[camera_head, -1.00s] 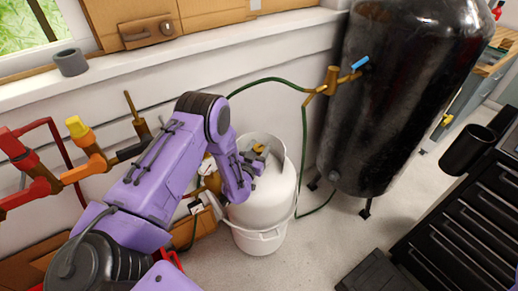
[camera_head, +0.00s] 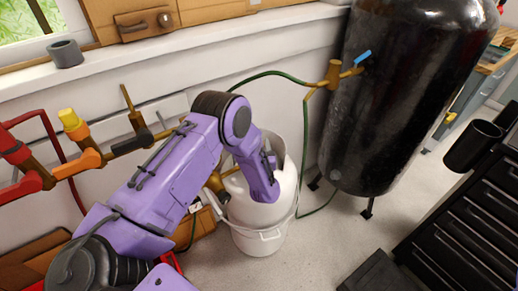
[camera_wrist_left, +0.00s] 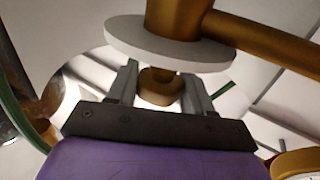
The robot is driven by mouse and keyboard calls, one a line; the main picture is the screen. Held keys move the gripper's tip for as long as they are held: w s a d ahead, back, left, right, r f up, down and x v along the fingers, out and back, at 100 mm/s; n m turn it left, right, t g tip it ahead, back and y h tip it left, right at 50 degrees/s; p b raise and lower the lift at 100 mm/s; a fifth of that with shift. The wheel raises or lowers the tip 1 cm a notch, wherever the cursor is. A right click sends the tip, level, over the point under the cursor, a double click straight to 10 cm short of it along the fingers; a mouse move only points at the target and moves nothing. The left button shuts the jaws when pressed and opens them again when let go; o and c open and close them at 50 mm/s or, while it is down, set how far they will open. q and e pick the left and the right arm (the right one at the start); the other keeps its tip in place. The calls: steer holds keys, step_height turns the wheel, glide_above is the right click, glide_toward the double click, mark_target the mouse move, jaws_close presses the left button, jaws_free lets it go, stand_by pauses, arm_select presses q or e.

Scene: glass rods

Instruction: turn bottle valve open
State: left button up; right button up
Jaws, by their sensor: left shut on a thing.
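The white gas bottle (camera_head: 255,214) stands upright on the floor. Its valve is hidden behind my left wrist in the head view. In the left wrist view, the brass valve knob (camera_wrist_left: 160,88) sits between the two grey fingers of my left gripper (camera_wrist_left: 160,80), which is shut on it. A flat grey disc (camera_wrist_left: 165,43) and a brass pipe (camera_wrist_left: 262,36) show just beyond the knob. In the head view the left fingers are hidden by my purple wrist. My right gripper is not in view.
A black tank (camera_head: 395,95) with a brass fitting and blue handle (camera_head: 362,57) stands to the right. A green hose (camera_head: 270,80) runs from it. Red and orange pipes (camera_head: 75,165) line the wall at left. A black drawer cabinet (camera_head: 475,215) is at right.

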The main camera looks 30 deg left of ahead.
arm_select(q)
steer(key=n+g+y+b, duration=0.2)
steer(key=g, duration=0.1)
steer(key=n+g+y+b, duration=0.1)
steer(key=shift+d+f+n+y, duration=0.1)
steer(key=shift+f+n+y, duration=0.2)
steer(key=shift+n+y, duration=0.1)
steer(key=n+g+y+b, duration=0.1)
steer(key=n+g+b, duration=0.2)
steer(key=g+b, duration=0.1)
steer(key=n+g+y+b, duration=0.1)
steer(key=n+g+b, duration=0.2)
steer(key=g, duration=0.3)
steer(key=shift+n+y+b, duration=0.3)
steer(key=shift+y+b, duration=0.1)
steer(key=shift+b, duration=0.15)
steer(key=shift+s+r+n+g+b, duration=0.1)
steer(key=shift+r+n+g+b, duration=0.05)
steer(key=shift+n+g+b, duration=0.6)
steer(key=shift+r+n+g+b, duration=0.1)
steer(key=shift+n+g+b, duration=0.15)
steer(key=shift+g+b, duration=0.5)
steer(key=shift+g, duration=0.4)
steer(key=o, duration=0.9)
steer(key=shift+r, duration=0.1)
steer(key=shift+o, duration=0.7)
steer(key=shift+s+r, duration=0.1)
steer(key=shift+r, duration=0.1)
